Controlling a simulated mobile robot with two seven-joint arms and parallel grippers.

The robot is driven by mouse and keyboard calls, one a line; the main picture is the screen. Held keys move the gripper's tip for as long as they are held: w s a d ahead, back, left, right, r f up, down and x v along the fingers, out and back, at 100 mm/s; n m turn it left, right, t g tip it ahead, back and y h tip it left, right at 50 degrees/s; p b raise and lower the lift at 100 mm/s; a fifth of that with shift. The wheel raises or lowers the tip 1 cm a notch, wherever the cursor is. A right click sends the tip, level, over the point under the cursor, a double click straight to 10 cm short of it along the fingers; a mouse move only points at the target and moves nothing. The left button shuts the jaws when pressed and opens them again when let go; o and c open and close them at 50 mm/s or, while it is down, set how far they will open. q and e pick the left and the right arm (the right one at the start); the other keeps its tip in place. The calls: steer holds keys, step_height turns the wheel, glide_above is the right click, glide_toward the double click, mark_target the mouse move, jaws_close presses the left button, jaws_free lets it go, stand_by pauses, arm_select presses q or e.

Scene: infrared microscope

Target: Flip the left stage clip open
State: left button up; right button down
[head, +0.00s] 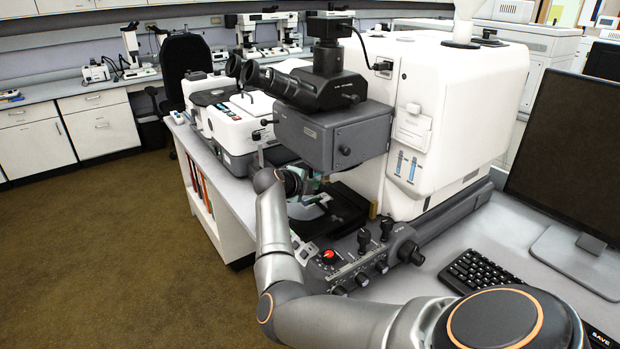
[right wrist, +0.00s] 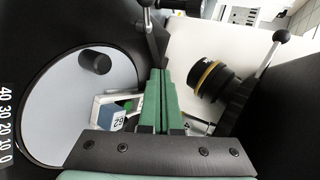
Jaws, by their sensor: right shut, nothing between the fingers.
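My right gripper (right wrist: 161,74) is shut, its green fingers pressed together with nothing between them. In the right wrist view, a dark lever with a ball end (right wrist: 152,38), which looks like the left stage clip, rises just beyond the fingertips. I cannot tell whether they touch it. A similar ball-ended lever (right wrist: 262,65) slants up on the right. In the head view my right gripper (head: 312,190) is at the microscope stage (head: 345,205), below the grey microscope head (head: 330,135), and largely hidden by the wrist. The clips cannot be made out there. My left gripper is not in view.
An objective with a yellow ring (right wrist: 210,80) stands right of the fingers. A blue block (right wrist: 112,118) in a pale frame lies left of them, by a pale disc (right wrist: 75,115). A control panel (head: 355,265), keyboard (head: 480,270) and monitor (head: 570,150) occupy the bench.

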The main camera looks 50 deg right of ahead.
steer(key=shift+w+d+p, duration=0.25)
steer(key=shift+d+p, duration=0.25)
steer(key=shift+d, duration=0.35)
stand_by(0.7)
stand_by(1.1)
steer(key=shift+w+a+b, duration=0.5)
steer(key=shift+w+b, duration=0.1)
steer(key=shift+w, duration=0.1)
steer(key=shift+a+r, duration=0.2)
steer(key=shift+a, duration=0.05)
steer(key=v, duration=1.2)
steer(key=shift+s, duration=0.15)
steer(key=shift+f, duration=0.15)
